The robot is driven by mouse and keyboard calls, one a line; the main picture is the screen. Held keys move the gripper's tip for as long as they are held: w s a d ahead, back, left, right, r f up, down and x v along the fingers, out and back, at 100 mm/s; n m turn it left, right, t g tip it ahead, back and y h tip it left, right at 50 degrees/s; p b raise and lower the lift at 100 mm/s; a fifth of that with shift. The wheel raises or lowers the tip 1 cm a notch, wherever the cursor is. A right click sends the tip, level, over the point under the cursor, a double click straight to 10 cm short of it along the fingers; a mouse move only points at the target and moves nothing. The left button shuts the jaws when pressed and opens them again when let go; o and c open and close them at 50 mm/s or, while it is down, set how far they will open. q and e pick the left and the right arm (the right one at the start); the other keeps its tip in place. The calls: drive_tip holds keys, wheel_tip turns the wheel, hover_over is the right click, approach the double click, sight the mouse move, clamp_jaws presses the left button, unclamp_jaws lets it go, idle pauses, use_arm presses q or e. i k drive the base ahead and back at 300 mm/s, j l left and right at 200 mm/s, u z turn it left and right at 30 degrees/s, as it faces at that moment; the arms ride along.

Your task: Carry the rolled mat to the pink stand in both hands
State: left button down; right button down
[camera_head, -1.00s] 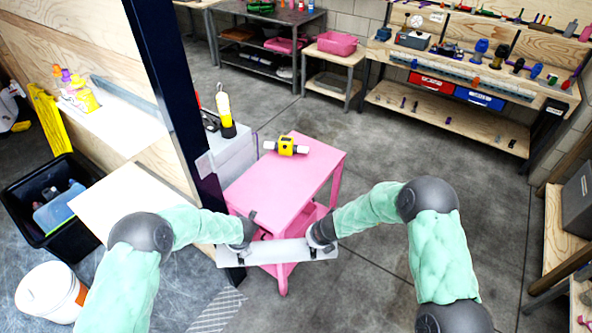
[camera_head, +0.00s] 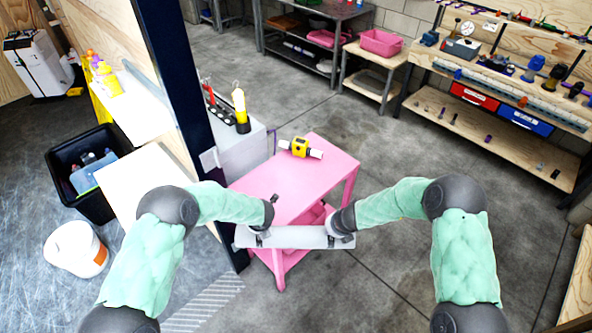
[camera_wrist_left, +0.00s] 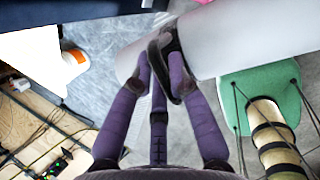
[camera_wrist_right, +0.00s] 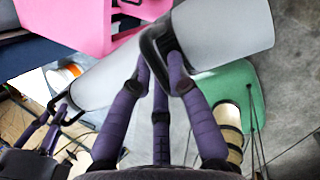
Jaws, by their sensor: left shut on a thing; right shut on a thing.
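The rolled mat (camera_head: 295,237) is a pale grey-white roll held level in front of the pink stand (camera_head: 300,205). My left gripper (camera_head: 262,232) is shut on the mat near its left end. My right gripper (camera_head: 338,232) is shut on it near its right end. In the left wrist view the mat (camera_wrist_left: 245,38) passes between the fingers; in the right wrist view the mat (camera_wrist_right: 225,35) does too. The stand has a flat top with a yellow and white device (camera_head: 300,148) on it and a lower shelf partly hidden by the mat.
A dark post (camera_head: 190,110) stands left of the pink stand, beside a grey cabinet (camera_head: 235,150). A black bin (camera_head: 85,200) and a white bucket (camera_head: 75,250) are at left. A workbench (camera_head: 500,90) stands at back right. Floor right of the stand is clear.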

sight(298, 189)
drive_tip(key=i, duration=0.95)
